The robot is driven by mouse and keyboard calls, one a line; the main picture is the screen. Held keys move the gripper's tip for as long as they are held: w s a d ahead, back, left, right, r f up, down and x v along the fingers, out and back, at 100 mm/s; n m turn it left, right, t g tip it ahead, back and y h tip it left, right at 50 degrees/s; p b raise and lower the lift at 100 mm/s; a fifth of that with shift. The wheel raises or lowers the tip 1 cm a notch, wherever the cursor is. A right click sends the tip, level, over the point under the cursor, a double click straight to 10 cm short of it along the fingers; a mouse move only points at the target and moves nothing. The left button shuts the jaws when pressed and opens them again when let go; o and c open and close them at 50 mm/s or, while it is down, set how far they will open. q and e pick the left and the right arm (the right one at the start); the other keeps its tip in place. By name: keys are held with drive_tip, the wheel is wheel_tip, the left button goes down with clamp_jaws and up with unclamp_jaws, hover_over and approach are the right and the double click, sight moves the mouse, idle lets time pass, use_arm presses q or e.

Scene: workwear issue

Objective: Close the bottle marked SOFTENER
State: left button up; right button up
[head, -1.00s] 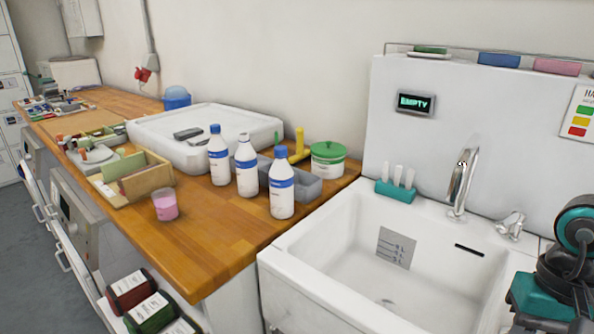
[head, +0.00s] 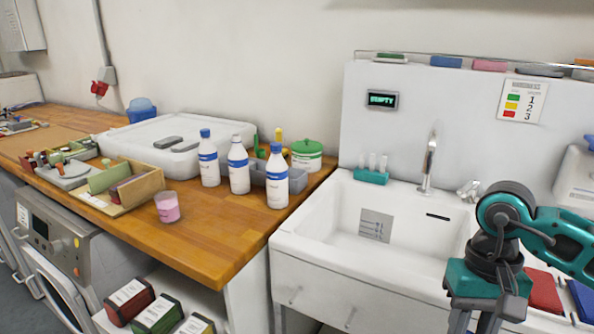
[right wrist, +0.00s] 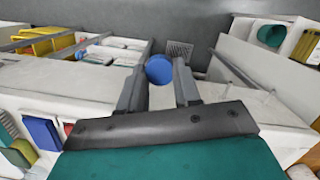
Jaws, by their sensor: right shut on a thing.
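Three white bottles with blue bands stand upright on the wooden counter. The left bottle (head: 209,165) and the right bottle (head: 277,180) have blue caps. The middle bottle (head: 239,168) shows a bare white neck with no blue cap. The label lettering is too small to read, so I cannot tell which is SOFTENER. In the right wrist view my right gripper (right wrist: 159,74) is shut on a round blue cap (right wrist: 159,69) held between its fingertips. In the head view my right arm is at the lower right, beside the sink and away from the bottles. My left gripper is not in view.
A pink-filled cup (head: 168,208) stands in front of the bottles. A grey bin (head: 298,179) and a green-lidded tub (head: 307,153) stand behind them. A white sink (head: 300,246) lies to the right. The counter front (head: 215,235) near the bottles is clear.

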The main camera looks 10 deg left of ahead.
drive_tip(key=shift+s+a, duration=0.3)
drive_tip(key=shift+s, duration=0.05)
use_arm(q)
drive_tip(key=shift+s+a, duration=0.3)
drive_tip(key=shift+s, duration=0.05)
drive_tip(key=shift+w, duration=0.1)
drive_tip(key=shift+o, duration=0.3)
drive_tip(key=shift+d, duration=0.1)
